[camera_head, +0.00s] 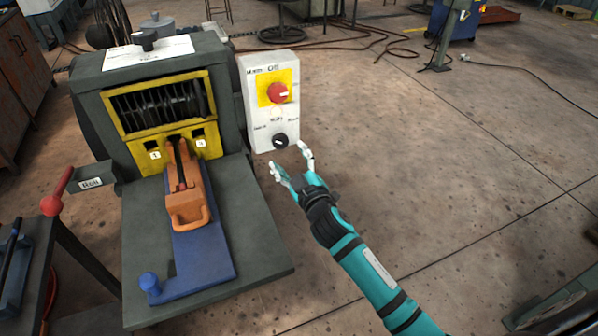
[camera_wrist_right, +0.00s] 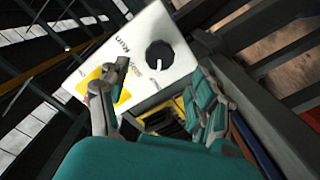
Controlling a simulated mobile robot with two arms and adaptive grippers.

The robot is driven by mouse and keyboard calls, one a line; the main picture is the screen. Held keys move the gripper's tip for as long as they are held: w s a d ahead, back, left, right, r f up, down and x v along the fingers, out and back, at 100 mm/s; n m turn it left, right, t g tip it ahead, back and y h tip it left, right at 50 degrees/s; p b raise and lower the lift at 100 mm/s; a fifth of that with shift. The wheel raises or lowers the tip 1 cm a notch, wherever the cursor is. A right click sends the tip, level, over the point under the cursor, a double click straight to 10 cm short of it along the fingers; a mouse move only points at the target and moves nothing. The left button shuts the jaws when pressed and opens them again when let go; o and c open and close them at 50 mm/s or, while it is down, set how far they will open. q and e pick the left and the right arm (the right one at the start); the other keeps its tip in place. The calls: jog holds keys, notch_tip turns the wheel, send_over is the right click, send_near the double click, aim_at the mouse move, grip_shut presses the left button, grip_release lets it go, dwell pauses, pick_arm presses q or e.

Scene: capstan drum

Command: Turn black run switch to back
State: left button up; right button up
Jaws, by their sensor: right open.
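The black run switch (camera_head: 280,140) is a round knob low on the white control box (camera_head: 259,125), below the red knob on its yellow plate. In the right wrist view the black knob (camera_wrist_right: 160,54) shows ahead of the fingers, with a pale mark on it. My right gripper (camera_head: 290,160) is open and empty, just below and in front of the black knob. In the right wrist view its two fingers (camera_wrist_right: 160,97) stand apart, with the knob beyond their tips and no contact visible. My left gripper is not in view.
The red knob (camera_head: 277,92) sits above on a yellow plate. To the left is the grey machine (camera_head: 230,140) with a yellow-framed drum opening, an orange slide (camera_head: 190,209) and a blue base (camera_head: 205,255). A red-handled lever (camera_head: 57,192) is at left. Floor at right is open.

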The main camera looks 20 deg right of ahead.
jog(key=s, duration=0.6)
jog(key=shift+d, duration=0.15)
